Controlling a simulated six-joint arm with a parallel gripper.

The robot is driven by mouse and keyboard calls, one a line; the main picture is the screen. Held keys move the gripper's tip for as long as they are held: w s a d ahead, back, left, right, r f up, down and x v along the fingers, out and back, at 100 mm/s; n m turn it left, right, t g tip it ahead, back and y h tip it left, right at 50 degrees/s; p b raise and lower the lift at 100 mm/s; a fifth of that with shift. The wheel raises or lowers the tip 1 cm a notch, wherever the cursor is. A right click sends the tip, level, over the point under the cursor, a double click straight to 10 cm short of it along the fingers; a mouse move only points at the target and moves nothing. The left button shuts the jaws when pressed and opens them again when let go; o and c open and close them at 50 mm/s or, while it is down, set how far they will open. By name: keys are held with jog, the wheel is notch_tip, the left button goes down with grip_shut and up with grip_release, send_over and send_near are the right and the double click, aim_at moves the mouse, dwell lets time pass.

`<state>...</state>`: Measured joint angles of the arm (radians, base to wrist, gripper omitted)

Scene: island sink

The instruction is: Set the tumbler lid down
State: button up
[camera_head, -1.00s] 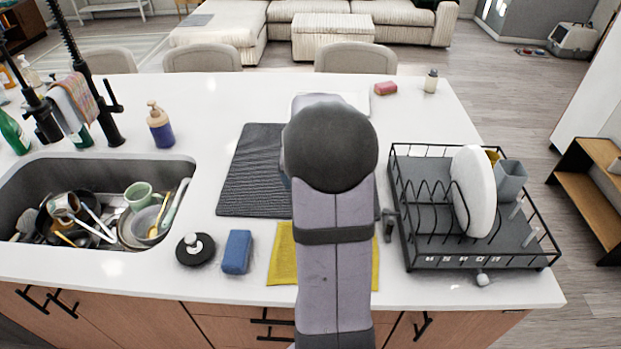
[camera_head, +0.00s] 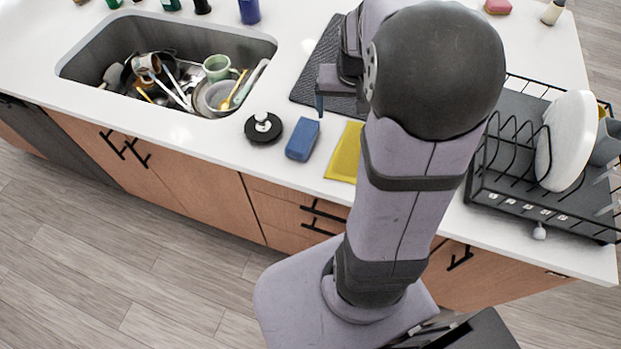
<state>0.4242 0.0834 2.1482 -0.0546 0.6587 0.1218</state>
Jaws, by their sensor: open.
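A round black lid-like disc with a pale knob (camera_head: 263,128) lies flat on the white counter, between the sink and the blue sponge. I take it to be the tumbler lid. My gripper (camera_head: 322,100) shows partly at the left of my arm, above the dark ribbed mat's left part. It is open, with one finger pointing down, and I see nothing held in it. It is apart from the disc, up and to the right of it in the picture. My arm hides the rest of the gripper and much of the mat.
A blue sponge (camera_head: 302,139) and a yellow cloth (camera_head: 345,153) lie right of the disc. The dark mat (camera_head: 318,62) is behind them. The sink (camera_head: 85,62) holds several dishes. A black dish rack (camera_head: 508,135) with a white plate (camera_head: 570,140) stands at right.

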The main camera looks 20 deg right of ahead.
jog(key=s+a+f+n+g, duration=0.1)
jog(key=s+a+f+n, duration=0.1)
jog(key=s+a, duration=0.4)
jog(key=s+a+f+n+g+y, duration=0.1)
jog(key=s+a+f+n, duration=0.2)
jog(key=s+a, duration=0.3)
jog(key=a, duration=0.4)
jog(key=shift+s+a+n, duration=0.25)
jog(key=shift+s+n, duration=0.1)
jog(key=shift+n, duration=0.05)
